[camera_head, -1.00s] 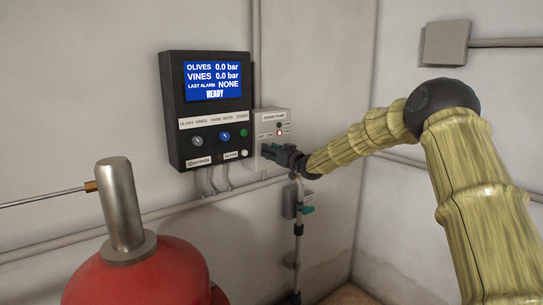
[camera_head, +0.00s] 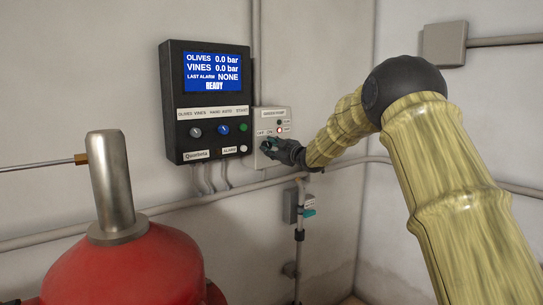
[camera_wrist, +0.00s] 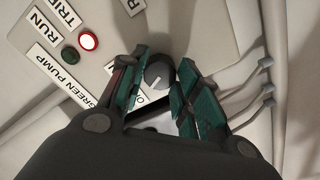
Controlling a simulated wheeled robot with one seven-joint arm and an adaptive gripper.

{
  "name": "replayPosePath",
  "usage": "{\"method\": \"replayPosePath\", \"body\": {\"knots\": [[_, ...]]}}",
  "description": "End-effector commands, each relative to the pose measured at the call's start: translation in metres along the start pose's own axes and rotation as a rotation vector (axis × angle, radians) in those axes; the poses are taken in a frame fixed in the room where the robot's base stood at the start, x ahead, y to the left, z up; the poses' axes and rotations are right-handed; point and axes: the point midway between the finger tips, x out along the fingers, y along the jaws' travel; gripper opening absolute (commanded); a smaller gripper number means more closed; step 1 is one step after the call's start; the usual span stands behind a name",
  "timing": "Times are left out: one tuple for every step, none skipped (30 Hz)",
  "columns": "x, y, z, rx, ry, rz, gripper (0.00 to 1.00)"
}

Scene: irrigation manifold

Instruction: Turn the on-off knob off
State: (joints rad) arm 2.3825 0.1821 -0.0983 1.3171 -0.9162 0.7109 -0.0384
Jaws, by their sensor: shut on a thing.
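In the head view my gripper (camera_head: 271,146) is at the lower part of the pump box (camera_head: 272,113), beneath the small OFF and ON labels. It hides the knob there. The knob's exact setting is hard to read, as the fingers cover part of the labels.
Two lamps sit by the RUN and TRIP labels: a bright red-rimmed one (camera_wrist: 89,41) and a dark green one (camera_wrist: 70,54). A black control panel (camera_head: 208,112) with a READY screen is left of the box. A red tank (camera_head: 125,265) stands front left; pipes run below.

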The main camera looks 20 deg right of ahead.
Motion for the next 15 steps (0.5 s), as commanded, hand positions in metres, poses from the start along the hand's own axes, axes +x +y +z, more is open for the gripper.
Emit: {"method": "replayPosePath", "body": {"knots": [[0.0,-0.0025,0.0028,-0.031,-0.001,0.0,0.08],[-0.0001,-0.0023,0.0028,-0.049,-0.002,0.0,0.08],[-0.0002,-0.0019,0.0027,-0.072,-0.002,0.0,0.08],[-0.0002,-0.0017,0.0026,-0.086,-0.002,0.0,0.08],[-0.0002,-0.0015,0.0024,-0.1,-0.002,0.0,0.08],[-0.0003,-0.0013,0.0023,-0.118,-0.002,0.0,0.08],[-0.0003,-0.0011,0.0022,-0.13,-0.002,0.0,0.08],[-0.0004,-0.0009,0.0021,-0.141,-0.002,0.0,0.08],[-0.0003,-0.0008,0.0018,-0.153,-0.002,0.0,0.08],[-0.0003,-0.0007,0.0016,-0.161,-0.001,0.0,0.08],[-0.0002,-0.0006,0.0014,-0.169,-0.001,0.0,0.08],[-0.0002,-0.0005,0.0012,-0.177,-0.001,0.0,0.08],[-0.0002,-0.0004,0.0011,-0.182,-0.001,0.0,0.08],[-0.0002,-0.0002,0.001,-0.186,-0.001,0.0,0.08],[-0.0003,-0.0001,0.001,-0.19,-0.001,0.0,0.08]]}}
